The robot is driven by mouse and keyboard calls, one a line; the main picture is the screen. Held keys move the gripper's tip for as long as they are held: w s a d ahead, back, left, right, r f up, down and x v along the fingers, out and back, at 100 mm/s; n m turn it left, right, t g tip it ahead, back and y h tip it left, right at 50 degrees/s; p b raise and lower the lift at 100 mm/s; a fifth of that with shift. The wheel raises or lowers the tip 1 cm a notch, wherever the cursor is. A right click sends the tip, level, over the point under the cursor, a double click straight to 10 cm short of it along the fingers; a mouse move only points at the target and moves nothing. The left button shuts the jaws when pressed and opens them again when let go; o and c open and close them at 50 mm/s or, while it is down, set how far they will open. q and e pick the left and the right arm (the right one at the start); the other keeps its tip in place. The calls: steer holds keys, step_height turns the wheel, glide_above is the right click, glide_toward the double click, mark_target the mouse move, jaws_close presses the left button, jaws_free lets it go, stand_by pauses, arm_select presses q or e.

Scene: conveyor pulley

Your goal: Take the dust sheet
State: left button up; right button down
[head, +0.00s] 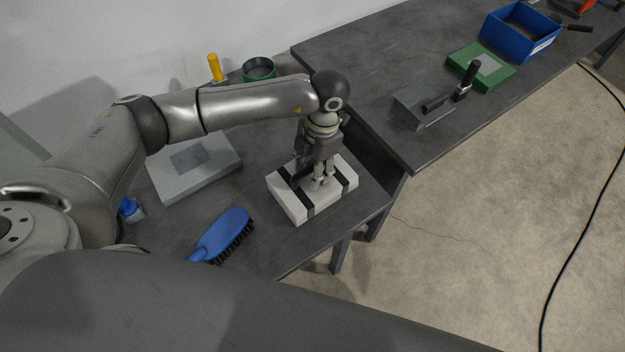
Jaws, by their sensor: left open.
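A folded white bundle with dark straps, which looks like the dust sheet (289,204), lies on the near dark table by its right edge. My left gripper (322,183) points down over the middle of the bundle, between the two straps. Its fingers are open and at or just above the top of the bundle. I cannot tell whether they touch it. My right gripper does not show.
A blue brush (226,232) lies in front of the bundle. A grey box (214,174), a blue-capped bottle (131,210), a green ring-shaped container (258,69) and a yellow-handled tool (214,66) are around it. The far table (370,50) holds a blue bin (541,45) and a green box (494,79).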

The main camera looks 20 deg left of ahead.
arm_select(q)
jaws_close()
steer(key=shift+r, duration=0.1)
stand_by(0.5)
